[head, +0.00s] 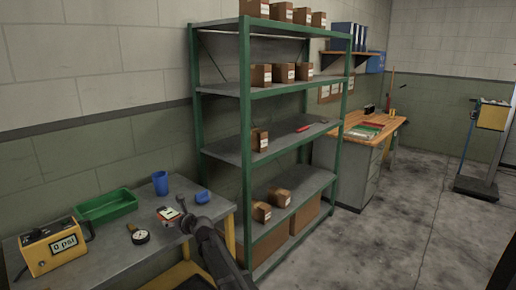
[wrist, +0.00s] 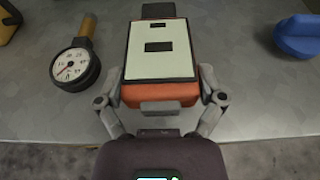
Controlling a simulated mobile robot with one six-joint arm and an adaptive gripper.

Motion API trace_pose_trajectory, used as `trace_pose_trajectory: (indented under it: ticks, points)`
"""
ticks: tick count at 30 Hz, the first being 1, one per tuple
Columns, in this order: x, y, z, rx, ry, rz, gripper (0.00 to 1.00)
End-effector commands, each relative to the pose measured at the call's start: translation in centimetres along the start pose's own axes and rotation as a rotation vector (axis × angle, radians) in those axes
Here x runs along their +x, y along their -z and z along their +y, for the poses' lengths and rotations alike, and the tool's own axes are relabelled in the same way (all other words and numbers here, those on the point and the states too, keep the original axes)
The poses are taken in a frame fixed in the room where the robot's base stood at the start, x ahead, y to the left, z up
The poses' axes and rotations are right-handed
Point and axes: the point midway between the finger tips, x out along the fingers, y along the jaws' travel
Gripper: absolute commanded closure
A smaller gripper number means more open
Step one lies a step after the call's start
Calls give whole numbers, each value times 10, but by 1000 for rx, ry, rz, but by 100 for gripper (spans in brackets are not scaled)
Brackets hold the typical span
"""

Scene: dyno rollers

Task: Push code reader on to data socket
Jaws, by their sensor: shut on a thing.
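The code reader (wrist: 160,60) is an orange block with a pale face and dark marks, and a dark piece shows at its far end in the wrist view. It also shows small near the table's right part in the head view (head: 168,214). My gripper (wrist: 161,93) is shut on the reader's near end, one finger on each side. In the head view my gripper (head: 184,222) reaches over the table's front edge. Whether the reader is lifted or touching the table is unclear. I cannot make out a data socket for certain in either view.
A green-framed shelf (head: 245,130) stands close on the right.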

Motion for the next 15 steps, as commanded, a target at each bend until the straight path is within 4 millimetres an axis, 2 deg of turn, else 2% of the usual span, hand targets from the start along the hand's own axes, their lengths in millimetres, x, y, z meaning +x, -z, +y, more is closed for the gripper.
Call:
trace_pose_trajectory:
  ticks: [15]
  points:
    - [-6,-19,0,0,0,0,62]
